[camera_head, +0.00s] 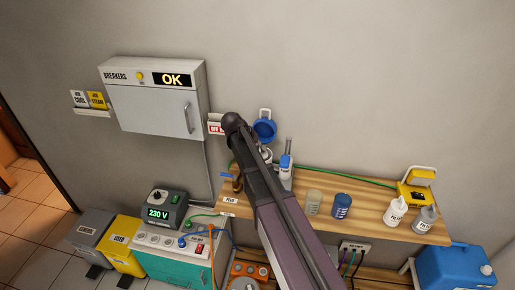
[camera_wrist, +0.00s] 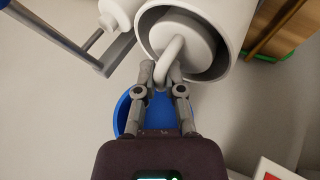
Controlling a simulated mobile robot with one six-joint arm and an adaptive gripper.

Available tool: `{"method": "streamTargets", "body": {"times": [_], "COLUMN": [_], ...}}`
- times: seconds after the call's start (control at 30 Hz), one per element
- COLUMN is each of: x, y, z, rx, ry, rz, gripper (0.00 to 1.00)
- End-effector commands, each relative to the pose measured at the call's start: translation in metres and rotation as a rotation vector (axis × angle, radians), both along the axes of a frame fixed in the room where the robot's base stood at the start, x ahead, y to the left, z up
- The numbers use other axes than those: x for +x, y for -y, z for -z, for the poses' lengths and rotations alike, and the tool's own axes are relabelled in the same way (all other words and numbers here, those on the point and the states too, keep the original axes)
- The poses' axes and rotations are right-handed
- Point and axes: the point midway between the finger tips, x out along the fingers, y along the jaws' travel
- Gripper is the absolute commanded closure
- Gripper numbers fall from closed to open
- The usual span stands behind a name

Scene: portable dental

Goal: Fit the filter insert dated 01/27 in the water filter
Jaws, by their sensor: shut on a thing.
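My gripper (camera_wrist: 166,78) is shut on the curved white handle (camera_wrist: 172,56) of a white insert (camera_wrist: 188,42) in the wrist view. The insert sits inside the round opening of a white cylindrical housing (camera_wrist: 235,28), with a gap around it. I cannot tell how deep it sits. No date shows on this insert. A blue cup-shaped part (camera_wrist: 160,116) is behind my fingers; it looks like the open blue lid (camera_head: 264,131) in the head view. There my arm hides the gripper and most of the housing (camera_head: 265,154).
Two white, labelled handled pieces (camera_head: 396,211) (camera_head: 424,219) stand on the wooden shelf's right; their labels are too small to read. A tan jar (camera_head: 313,202) and a blue jar (camera_head: 342,206) stand left of them. The breaker box (camera_head: 150,110) hangs at left.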

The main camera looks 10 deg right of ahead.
Motion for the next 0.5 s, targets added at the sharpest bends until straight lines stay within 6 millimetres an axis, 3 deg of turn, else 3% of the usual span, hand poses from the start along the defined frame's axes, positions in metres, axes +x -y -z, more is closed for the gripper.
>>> {"method": "streamTargets", "body": {"times": [0.33, 0.37, 0.4, 0.5], "x": [0.0, 0.0, 0.0, 0.0], "y": [0.0, 0.0, -0.0001, -0.0001], "z": [0.0024, 0.0024, 0.0023, 0.0023], "rx": [0.0, 0.0, 0.0, 0.0], "ry": [0.0, 0.0, 0.0, 0.0], "rz": [0.0, 0.0, 0.0, 0.0], "gripper": [1.0, 0.82, 0.7, 0.48]}}
